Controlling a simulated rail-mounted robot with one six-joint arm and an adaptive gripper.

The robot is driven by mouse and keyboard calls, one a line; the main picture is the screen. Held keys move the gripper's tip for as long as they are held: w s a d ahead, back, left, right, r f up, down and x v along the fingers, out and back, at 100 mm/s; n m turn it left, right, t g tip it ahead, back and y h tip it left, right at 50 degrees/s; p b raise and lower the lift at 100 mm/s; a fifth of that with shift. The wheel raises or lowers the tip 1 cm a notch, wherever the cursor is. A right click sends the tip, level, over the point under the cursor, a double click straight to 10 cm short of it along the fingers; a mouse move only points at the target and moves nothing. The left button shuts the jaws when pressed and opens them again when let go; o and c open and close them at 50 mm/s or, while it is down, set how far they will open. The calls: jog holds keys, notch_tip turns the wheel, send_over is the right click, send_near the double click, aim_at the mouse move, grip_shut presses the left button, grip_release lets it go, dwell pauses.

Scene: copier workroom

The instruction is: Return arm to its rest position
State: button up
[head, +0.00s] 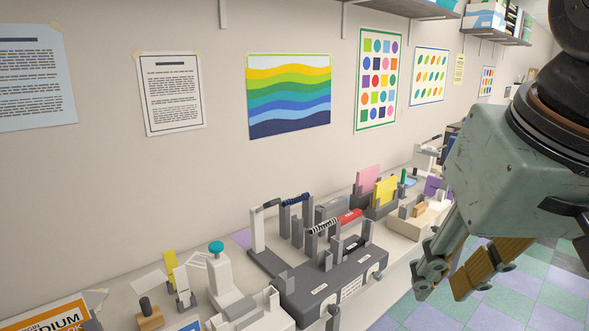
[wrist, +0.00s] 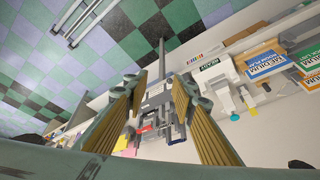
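My gripper (head: 442,284) hangs at the right of the head view, under the pale green wrist housing. Its two ribbed, yellow-brown fingers point down and left, with a gap between them. In the wrist view the fingers of my gripper (wrist: 164,82) stand apart with nothing held between them. The grey binding machine (head: 322,280) on the counter lies left of the gripper in the head view. It also shows beyond and between the fingers in the wrist view (wrist: 158,102). The gripper appears clear of the counter and touches nothing that I can see.
The white counter (head: 385,268) along the wall holds a teal-knobbed device (head: 222,277), pink and yellow cards (head: 385,192) in a holder, and a beige tray (head: 420,221). Wall shelves (head: 497,37) hang at the upper right. The checkered floor (head: 525,292) at lower right looks clear.

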jog(key=s+d+f, duration=0.1)
jog(key=s+f, duration=0.3)
jog(key=s, duration=0.3)
jog(key=shift+s+d+n+g, duration=0.2)
jog(key=shift+d+n+g, duration=0.1)
jog(key=shift+f, duration=0.1)
dwell(1.8)
